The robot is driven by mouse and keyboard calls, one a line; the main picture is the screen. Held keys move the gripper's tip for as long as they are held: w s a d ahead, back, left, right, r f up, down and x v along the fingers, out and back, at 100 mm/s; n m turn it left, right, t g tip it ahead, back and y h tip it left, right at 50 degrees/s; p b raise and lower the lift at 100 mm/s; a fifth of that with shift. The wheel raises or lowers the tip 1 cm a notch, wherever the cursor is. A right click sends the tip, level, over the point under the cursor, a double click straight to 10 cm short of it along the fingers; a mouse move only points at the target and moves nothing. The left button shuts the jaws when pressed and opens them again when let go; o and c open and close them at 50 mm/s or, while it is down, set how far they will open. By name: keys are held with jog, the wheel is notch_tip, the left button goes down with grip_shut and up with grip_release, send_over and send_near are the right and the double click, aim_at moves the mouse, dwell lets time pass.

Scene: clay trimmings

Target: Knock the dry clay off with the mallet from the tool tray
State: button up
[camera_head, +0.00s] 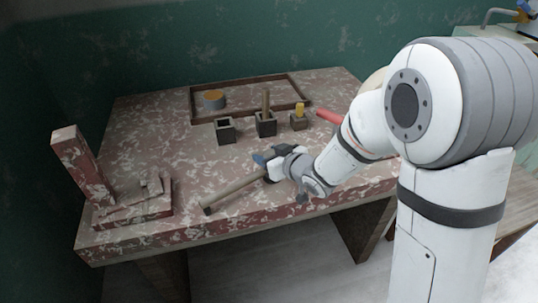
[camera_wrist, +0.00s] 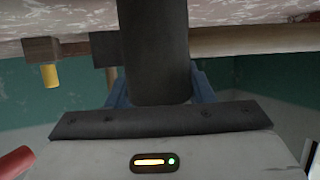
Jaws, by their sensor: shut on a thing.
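My gripper (camera_head: 268,160) is low over the front middle of the table, its blue fingers shut on the dark cylindrical head (camera_wrist: 153,50) of the mallet. The mallet's wooden handle (camera_head: 235,188) points left and toward the front edge in the head view; part of it shows behind the head in the wrist view (camera_wrist: 260,40). I cannot tell whether the handle touches the table. The tool tray (camera_head: 240,83) is a low frame at the back. I cannot clearly make out the dry clay; small mottled pieces (camera_head: 154,185) sit on a stand at the left.
The stand (camera_head: 135,210) has a tall upright slab (camera_head: 80,162). A tin (camera_head: 213,99) is in the tray. Before it are an empty dark holder (camera_head: 225,135), one with a wooden stick (camera_head: 266,102) and one with a yellow piece (camera_head: 299,109). A red bar (camera_head: 328,116) is right of them.

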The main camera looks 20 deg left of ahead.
jog(key=shift+f, duration=0.1)
notch_tip(320, 180, up, 6)
jog(key=p, duration=0.5)
